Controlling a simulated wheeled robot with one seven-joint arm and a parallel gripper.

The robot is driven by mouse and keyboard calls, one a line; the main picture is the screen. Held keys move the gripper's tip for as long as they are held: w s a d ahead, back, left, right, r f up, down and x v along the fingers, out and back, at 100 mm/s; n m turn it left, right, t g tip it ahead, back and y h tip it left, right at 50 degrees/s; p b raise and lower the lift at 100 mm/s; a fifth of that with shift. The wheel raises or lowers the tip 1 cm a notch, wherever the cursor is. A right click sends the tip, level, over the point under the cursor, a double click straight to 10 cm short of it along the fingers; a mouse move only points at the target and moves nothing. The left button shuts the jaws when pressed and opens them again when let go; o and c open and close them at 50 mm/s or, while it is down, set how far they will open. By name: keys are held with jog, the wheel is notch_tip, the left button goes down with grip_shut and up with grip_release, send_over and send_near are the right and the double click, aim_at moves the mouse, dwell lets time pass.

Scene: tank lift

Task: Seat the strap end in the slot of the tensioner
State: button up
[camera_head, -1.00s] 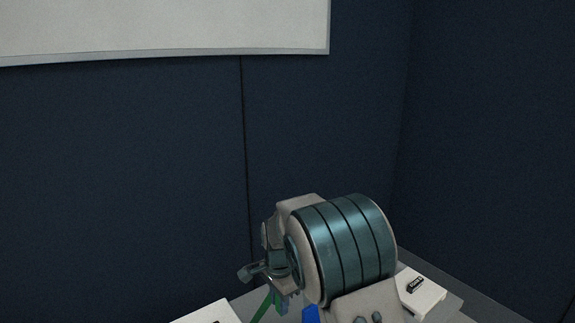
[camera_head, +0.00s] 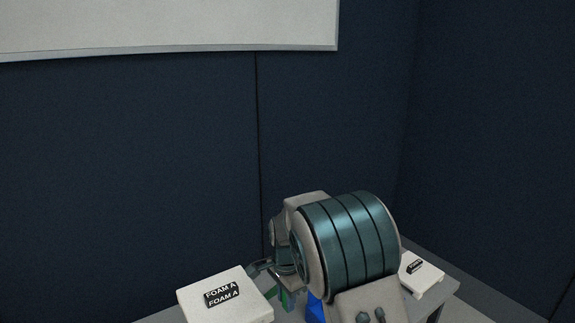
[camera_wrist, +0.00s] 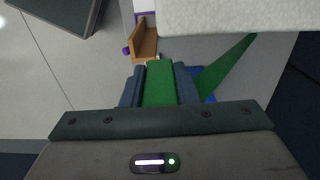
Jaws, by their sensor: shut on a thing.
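My gripper (camera_wrist: 160,85) is shut on the green strap (camera_wrist: 160,82), which lies between its two fingers in the wrist view. Another length of the green strap runs diagonally up to the right, beside the right finger. In the head view a short piece of green strap (camera_head: 285,298) shows below my arm, which hides most of the gripper. A brown angled piece (camera_wrist: 146,40) with purple parts lies just beyond the fingertips. It may be the tensioner, but I cannot make out a slot or whether the strap touches it.
A white block marked FOAM A (camera_head: 247,307) stands left of my arm; a second white block (camera_head: 425,280) stands at the right on the grey table (camera_head: 446,300). A blue thing (camera_head: 315,310) sits below my arm. A pale block edge (camera_wrist: 240,14) overhangs the wrist view's upper right.

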jog(key=s+d+n, duration=0.3)
jog(key=d+n, duration=0.7)
jog(key=d, duration=0.5)
notch_tip(320, 180, down, 23)
jog(key=n+b, duration=0.1)
jog(key=b, duration=2.1)
jog(key=r+p, duration=0.1)
jog(key=p, duration=0.4)
jog(key=s+r+p, duration=0.1)
jog(key=r+p, duration=0.1)
jog(key=p, duration=0.3)
jog(key=s+r+p, duration=0.1)
jog(key=r+p, duration=0.1)
jog(key=p, duration=0.3)
jog(key=shift+s+d+r, duration=0.15)
jog(key=shift+s+d, duration=0.1)
jog(key=shift+d, duration=0.15)
